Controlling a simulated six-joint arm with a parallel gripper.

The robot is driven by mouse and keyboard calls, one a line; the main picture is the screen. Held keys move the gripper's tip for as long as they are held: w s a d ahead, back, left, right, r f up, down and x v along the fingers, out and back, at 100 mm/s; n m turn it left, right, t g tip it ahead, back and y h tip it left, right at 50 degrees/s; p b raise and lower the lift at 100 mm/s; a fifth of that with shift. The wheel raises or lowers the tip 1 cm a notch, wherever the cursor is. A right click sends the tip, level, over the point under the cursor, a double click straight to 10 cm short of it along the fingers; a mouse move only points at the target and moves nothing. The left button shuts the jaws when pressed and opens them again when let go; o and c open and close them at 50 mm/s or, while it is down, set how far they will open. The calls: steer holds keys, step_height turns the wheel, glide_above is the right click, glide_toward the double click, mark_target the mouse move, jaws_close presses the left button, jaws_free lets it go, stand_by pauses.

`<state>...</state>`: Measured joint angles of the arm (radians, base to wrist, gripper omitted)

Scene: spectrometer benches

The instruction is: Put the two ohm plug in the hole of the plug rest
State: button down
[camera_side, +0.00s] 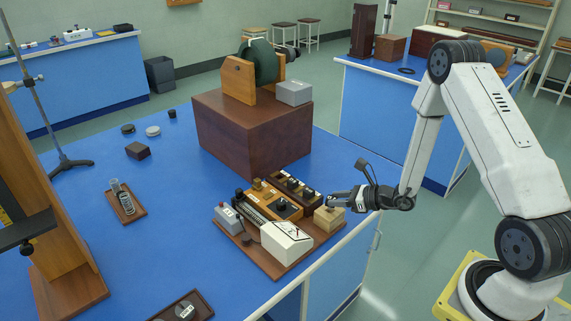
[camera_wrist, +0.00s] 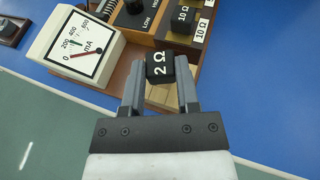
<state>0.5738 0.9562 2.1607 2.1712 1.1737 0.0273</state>
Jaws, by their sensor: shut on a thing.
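The black two ohm plug (camera_wrist: 159,68), marked "2 Ω", is between the fingertips of my gripper (camera_wrist: 159,82) in the wrist view. The gripper is shut on it, and the label faces the camera. A pale wooden block (camera_side: 329,219), which looks like the plug rest, stands at the right end of the instrument board in the side view. It also shows partly behind the plug and right finger in the wrist view (camera_wrist: 188,97). My gripper (camera_side: 333,199) is directly over this block. The hole is hidden, and I cannot tell whether the plug's lower end touches it.
A white mA meter (camera_side: 287,243) stands left of the block. A dark plug box (camera_side: 296,188) with several black plugs, some marked "10 Ω", is close behind. A large brown box (camera_side: 250,130) stands farther back.

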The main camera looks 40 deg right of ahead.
steer(key=shift+f, duration=1)
steer(key=shift+f, duration=0.1)
steer(key=shift+c, duration=1.7)
jaws_free()
steer(key=v, duration=1.2)
